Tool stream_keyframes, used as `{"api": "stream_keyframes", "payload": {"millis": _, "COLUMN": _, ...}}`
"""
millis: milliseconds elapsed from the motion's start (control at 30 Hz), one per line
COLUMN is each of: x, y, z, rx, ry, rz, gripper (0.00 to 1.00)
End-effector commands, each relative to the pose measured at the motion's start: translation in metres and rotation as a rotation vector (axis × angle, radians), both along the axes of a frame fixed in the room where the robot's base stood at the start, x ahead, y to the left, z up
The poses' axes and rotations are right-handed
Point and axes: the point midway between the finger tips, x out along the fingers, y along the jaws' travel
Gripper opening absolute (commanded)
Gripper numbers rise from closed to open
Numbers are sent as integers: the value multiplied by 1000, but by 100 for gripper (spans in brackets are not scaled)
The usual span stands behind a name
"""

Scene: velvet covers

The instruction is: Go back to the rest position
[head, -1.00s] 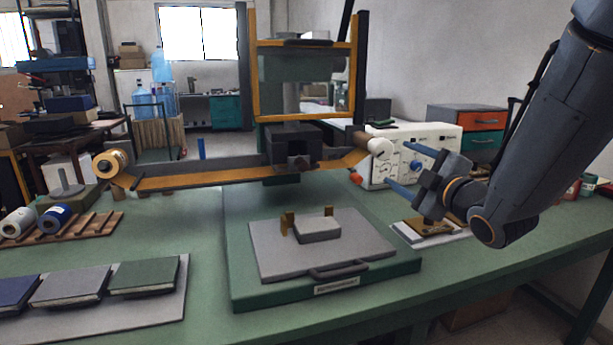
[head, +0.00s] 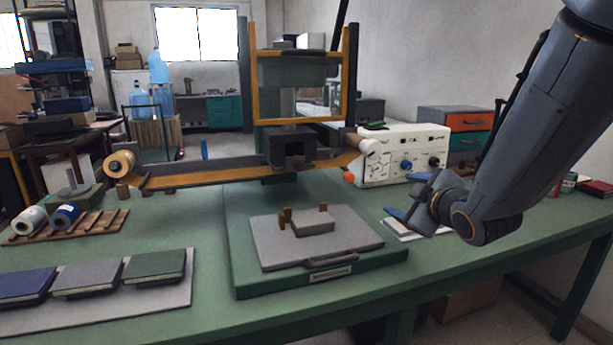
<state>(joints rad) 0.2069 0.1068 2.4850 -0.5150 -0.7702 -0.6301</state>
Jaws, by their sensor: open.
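My gripper (head: 408,197) hangs at the right over the green workbench (head: 200,225), at the end of my dark arm. Its blue fingers point to the left; one shows clearly and the other is mostly foreshortened. It is open, with nothing seen between the fingers. It is right of the press (head: 303,75) and its grey plate (head: 285,252), apart from both in the picture.
Blue (head: 25,285), grey (head: 88,278) and green (head: 155,265) covers lie on a grey mat (head: 180,298) at the left. A white control box (head: 400,152) stands behind my gripper. A pale pad (head: 408,233) lies beneath it. Dark red books (head: 594,188) sit at the right.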

Motion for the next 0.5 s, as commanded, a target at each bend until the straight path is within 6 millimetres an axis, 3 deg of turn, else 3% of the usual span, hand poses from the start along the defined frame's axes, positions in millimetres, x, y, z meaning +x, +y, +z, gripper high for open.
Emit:
{"api": "stream_keyframes", "payload": {"millis": 167, "x": -24, "y": -8, "z": -27, "rx": 90, "ry": 207, "rz": -129, "gripper": 65}}
{"api": "stream_keyframes", "payload": {"millis": 267, "x": -52, "y": -11, "z": -49, "rx": 167, "ry": 373, "rz": -244, "gripper": 65}}
{"api": "stream_keyframes", "payload": {"millis": 367, "x": -92, "y": -10, "z": -70, "rx": 254, "ry": 565, "rz": -382, "gripper": 65}}
{"api": "stream_keyframes", "payload": {"millis": 500, "x": -161, "y": 0, "z": -90, "rx": 361, "ry": 828, "rz": -582, "gripper": 65}}
